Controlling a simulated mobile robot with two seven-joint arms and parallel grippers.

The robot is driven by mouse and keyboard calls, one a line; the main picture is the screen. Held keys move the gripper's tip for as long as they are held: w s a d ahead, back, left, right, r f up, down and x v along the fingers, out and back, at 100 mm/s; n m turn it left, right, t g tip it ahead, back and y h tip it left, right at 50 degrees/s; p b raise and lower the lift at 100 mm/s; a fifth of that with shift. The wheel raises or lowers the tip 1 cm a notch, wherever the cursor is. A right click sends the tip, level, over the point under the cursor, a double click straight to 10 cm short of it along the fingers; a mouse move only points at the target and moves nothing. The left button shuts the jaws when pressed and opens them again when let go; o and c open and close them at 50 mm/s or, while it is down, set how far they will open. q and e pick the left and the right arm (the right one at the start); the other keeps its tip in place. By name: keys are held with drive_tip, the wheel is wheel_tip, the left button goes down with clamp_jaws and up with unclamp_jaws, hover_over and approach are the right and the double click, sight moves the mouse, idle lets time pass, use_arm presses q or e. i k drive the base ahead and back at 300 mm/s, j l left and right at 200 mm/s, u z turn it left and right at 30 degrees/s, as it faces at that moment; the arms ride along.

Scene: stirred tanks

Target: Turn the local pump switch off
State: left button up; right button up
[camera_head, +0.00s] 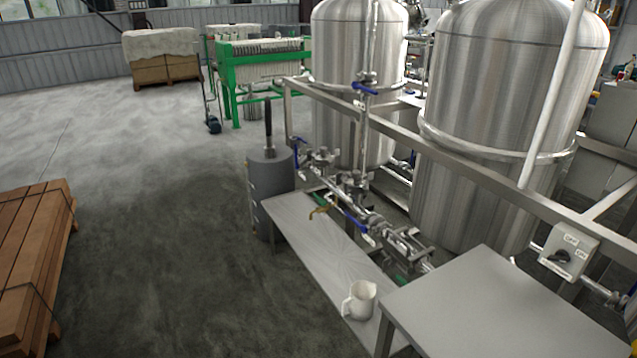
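The local pump switch (569,249) is a light grey box on the metal frame at the right, in front of the large right tank. The label text is too small to read surely, and I cannot tell which position the knob points to.
A bare steel table (490,310) stands in front of the switch. A lower bench (310,240) with a white jug (360,300) is left of it. Pipes and blue-handled valves run beside two steel tanks (500,110). Open floor (160,240) lies left, with stacked timber (32,255).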

sight(561, 256)
drive_tip(key=z, duration=1.8)
drive_tip(key=l+z, duration=0.15)
drive_tip(key=z, duration=0.25)
drive_tip(key=i+z, duration=0.15)
drive_tip(key=z, duration=0.3)
drive_tip(key=i+l+z, duration=0.1)
drive_tip(key=z, duration=0.3)
drive_tip(key=i+l, duration=0.15)
drive_tip(key=i+z, duration=0.05)
